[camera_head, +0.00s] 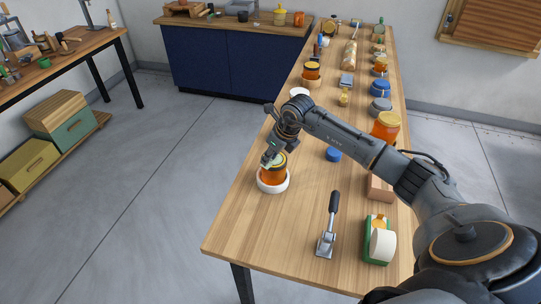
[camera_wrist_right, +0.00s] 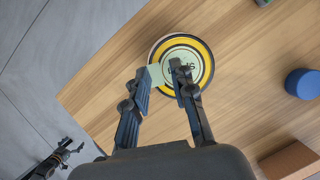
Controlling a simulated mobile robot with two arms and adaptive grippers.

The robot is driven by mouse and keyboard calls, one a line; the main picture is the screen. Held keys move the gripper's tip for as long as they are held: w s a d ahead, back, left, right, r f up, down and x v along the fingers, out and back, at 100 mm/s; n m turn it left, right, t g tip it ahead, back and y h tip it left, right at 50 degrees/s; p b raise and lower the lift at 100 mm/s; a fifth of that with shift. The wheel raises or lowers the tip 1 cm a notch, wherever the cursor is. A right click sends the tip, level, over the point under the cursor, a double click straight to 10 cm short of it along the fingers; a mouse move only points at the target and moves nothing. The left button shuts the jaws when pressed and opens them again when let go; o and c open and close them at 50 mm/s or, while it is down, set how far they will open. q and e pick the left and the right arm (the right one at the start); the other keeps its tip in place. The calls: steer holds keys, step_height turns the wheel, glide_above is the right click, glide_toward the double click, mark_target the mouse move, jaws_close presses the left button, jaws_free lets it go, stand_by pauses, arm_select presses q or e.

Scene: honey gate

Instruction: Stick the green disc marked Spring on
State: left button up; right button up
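An amber honey jar (camera_head: 272,175) stands upright in a white round holder (camera_head: 273,187) at the near left of the table. In the right wrist view its lid (camera_wrist_right: 206,75) shows a yellow ring and dark rim. The pale green disc (camera_wrist_right: 188,82), with dark letters partly covered by a finger, lies over the lid's middle. A pale green tab (camera_wrist_right: 156,76) sticks out to its left. My right gripper (camera_wrist_right: 161,70) is closed about this tab, just above the lid. A dark gripper, seemingly my left (camera_wrist_right: 65,152), shows small at the lower left; its fingers are unclear.
A lever tool (camera_head: 328,232) and a green and white roll dispenser (camera_head: 379,242) stand in front. A blue lid (camera_head: 333,154) and a larger honey jar (camera_head: 385,127) are to the right. More jars and tins line the far table. Bare wood surrounds the holder.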

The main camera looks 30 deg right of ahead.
steer(key=shift+r, duration=0.1)
steer(key=v, duration=1.1)
steer(key=shift+r, duration=0.4)
steer(key=shift+s, duration=0.15)
